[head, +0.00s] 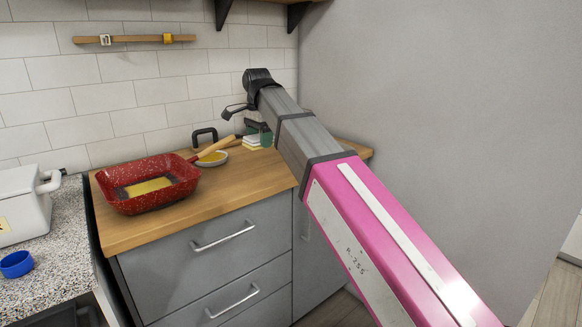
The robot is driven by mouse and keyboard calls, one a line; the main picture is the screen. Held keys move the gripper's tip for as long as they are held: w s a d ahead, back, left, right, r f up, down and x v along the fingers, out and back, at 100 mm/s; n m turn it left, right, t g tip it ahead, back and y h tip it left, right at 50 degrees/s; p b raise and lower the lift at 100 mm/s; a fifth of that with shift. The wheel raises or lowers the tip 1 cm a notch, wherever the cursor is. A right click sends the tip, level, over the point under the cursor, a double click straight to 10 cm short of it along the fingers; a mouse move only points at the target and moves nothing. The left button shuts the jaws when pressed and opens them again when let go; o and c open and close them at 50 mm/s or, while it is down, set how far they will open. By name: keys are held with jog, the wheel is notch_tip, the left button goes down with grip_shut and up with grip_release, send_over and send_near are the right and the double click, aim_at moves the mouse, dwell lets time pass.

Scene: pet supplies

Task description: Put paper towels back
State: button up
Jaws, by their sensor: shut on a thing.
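My pink and grey arm reaches from the lower right across the wooden counter to the dark wrist. The rest of my gripper is hidden by my arm. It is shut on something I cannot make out. No roll or pack of paper towels can be made out in this view.
On the wooden counter (135,230) stand a red speckled pan (125,197), a shallow bowl (212,159) and a small white-and-yellow stack (251,143) beside a green item (266,136). A white pot (22,205) and blue cup (16,264) are left. A grey wall (430,90) bounds the right.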

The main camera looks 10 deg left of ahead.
jog(key=w+d+f, duration=0.2)
jog(key=d, duration=0.1)
jog(key=w+d+f, duration=0.1)
jog(key=d+f, duration=0.1)
jog(key=w+d+f, duration=0.2)
jog(key=d, duration=0.1)
jog(key=shift+w+d+f, duration=0.15)
jog(key=shift+w+d, duration=0.2)
jog(key=shift+f, duration=2.05)
jog(key=shift+f, duration=0.1)
jog(key=o, duration=0.9)
notch_tip(320, 180, up, 12)
